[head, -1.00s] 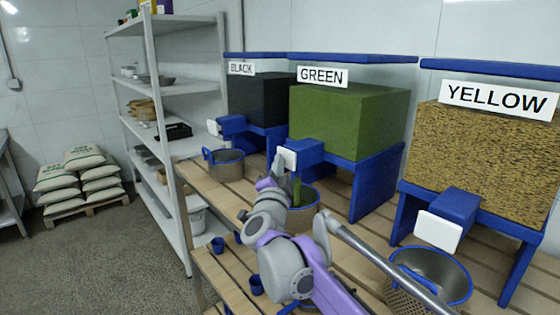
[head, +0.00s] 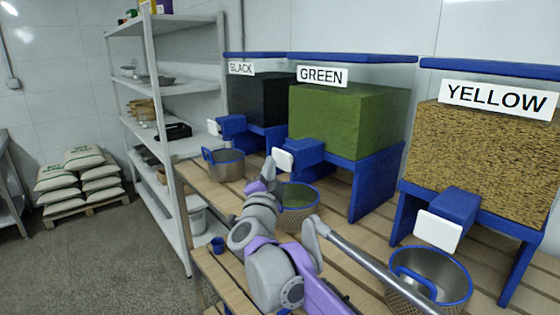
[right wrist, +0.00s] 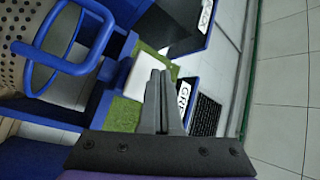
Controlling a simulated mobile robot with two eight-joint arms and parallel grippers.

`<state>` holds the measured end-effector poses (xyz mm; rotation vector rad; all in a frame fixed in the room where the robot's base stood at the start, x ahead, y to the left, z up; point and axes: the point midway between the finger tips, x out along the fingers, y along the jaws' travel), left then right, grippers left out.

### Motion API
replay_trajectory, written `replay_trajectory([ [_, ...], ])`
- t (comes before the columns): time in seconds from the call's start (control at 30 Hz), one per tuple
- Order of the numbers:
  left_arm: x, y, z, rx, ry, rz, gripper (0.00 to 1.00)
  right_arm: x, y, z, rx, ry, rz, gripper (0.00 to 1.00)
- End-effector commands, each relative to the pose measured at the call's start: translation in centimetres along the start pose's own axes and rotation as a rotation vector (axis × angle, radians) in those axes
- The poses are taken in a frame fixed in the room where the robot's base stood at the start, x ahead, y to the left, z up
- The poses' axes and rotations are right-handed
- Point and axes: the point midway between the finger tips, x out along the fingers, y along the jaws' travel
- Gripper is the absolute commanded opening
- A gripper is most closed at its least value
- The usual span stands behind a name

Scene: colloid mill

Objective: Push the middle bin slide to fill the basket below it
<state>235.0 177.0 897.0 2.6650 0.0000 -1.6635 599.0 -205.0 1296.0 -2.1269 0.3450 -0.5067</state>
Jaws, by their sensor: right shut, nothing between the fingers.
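The middle bin (head: 345,120), labelled GREEN, holds green material. Its blue slide (head: 305,151) has a white front plate (head: 283,160), which also shows in the right wrist view (right wrist: 152,80). Below it, a perforated basket with a blue rim (head: 298,218) has green material inside. My right gripper (head: 270,165) is shut and empty, just left of the white plate in the head view. In the right wrist view its closed fingers (right wrist: 160,92) overlap the plate; I cannot tell whether they touch it. My left gripper is not in view.
The black bin (head: 262,98) and its basket (head: 226,166) stand farther left. The yellow bin (head: 490,150) has its own slide (head: 440,230) and basket (head: 431,280) at the right. A grey shelf rack (head: 150,60) and stacked sacks (head: 82,175) are at the left.

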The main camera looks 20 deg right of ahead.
Motion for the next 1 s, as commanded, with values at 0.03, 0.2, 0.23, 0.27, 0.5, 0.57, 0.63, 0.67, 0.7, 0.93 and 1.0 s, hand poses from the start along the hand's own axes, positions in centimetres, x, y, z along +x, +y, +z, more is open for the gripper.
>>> replay_trajectory([
  [0.03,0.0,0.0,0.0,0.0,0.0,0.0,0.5,-0.1,-0.1,0.1,0.0,0.0,0.0,0.0],
  [0.2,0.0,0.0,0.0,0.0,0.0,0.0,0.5,-1.0,-0.8,0.8,0.003,-0.003,-0.001,0.0],
  [0.23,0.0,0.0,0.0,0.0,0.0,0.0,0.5,-1.2,-0.9,1.0,0.002,-0.003,-0.001,0.0],
  [0.27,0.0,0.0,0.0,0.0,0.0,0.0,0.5,-1.4,-1.1,1.1,0.002,-0.003,-0.002,0.0],
  [0.5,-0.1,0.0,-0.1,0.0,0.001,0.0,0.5,-3.0,-2.2,2.2,0.002,-0.002,-0.001,0.0],
  [0.57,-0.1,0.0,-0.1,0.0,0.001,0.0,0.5,-3.3,-2.4,2.5,0.002,-0.002,-0.001,0.0],
  [0.63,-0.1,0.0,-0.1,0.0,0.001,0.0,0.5,-3.4,-2.5,2.5,0.001,-0.001,-0.001,0.0],
  [0.67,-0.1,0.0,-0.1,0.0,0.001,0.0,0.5,-3.5,-2.5,2.6,0.0,-0.001,0.0,0.0],
  [0.7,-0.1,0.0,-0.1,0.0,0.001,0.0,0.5,-3.5,-2.5,2.6,0.0,0.0,0.0,0.0],
  [0.93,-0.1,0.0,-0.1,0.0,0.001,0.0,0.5,-3.5,-2.5,2.5,0.0,0.0,0.0,0.0],
  [1.0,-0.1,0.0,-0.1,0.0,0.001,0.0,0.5,-3.5,-2.5,2.5,0.0,0.0,0.0,0.0],
])
